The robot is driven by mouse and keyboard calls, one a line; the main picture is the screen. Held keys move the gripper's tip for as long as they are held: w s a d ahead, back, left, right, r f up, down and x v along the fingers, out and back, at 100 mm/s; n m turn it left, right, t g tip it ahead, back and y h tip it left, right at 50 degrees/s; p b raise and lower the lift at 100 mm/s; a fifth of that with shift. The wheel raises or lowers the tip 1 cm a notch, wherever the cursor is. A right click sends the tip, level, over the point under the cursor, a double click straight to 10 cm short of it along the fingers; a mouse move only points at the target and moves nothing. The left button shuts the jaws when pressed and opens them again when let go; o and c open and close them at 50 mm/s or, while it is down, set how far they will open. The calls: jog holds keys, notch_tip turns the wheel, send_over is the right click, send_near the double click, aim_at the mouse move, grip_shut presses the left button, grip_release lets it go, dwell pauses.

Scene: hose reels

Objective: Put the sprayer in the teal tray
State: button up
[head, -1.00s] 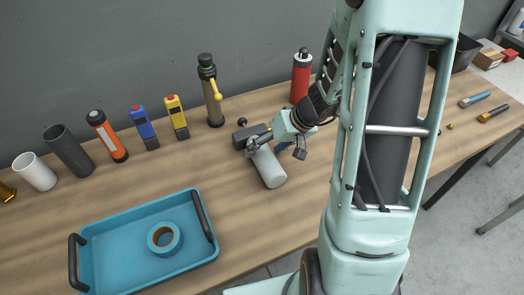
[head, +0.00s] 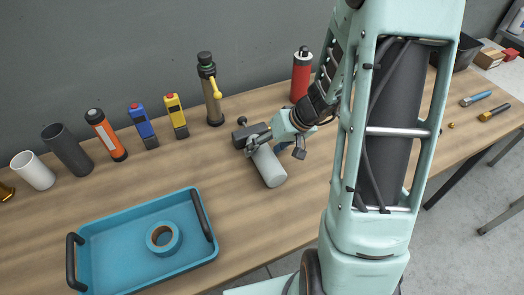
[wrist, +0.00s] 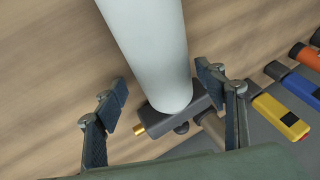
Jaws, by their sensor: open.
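The sprayer, a pale grey cylinder (head: 268,168) with a dark grey head, lies on the wooden bench in front of my arm. In the wrist view the sprayer (wrist: 150,45) runs between my fingers, its dark head and brass tip near the palm side. My gripper (wrist: 165,92) is open, one finger on each side of the sprayer, with gaps showing. The teal tray (head: 110,268) with two dark handles lies at the front left of the bench, apart from the sprayer.
A teal tape roll (head: 163,238) lies in the tray, leaving bare floor around it. An olive bottle with a yellow handle (head: 210,90), a yellow tool (head: 176,116), a blue tool (head: 143,126) and an orange cylinder (head: 105,134) stand along the wall. A red cylinder (head: 301,76) stands behind my arm.

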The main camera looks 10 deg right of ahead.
jog(key=shift+c, duration=0.4)
jog(key=c, duration=1.7)
jog(key=shift+o, duration=0.2)
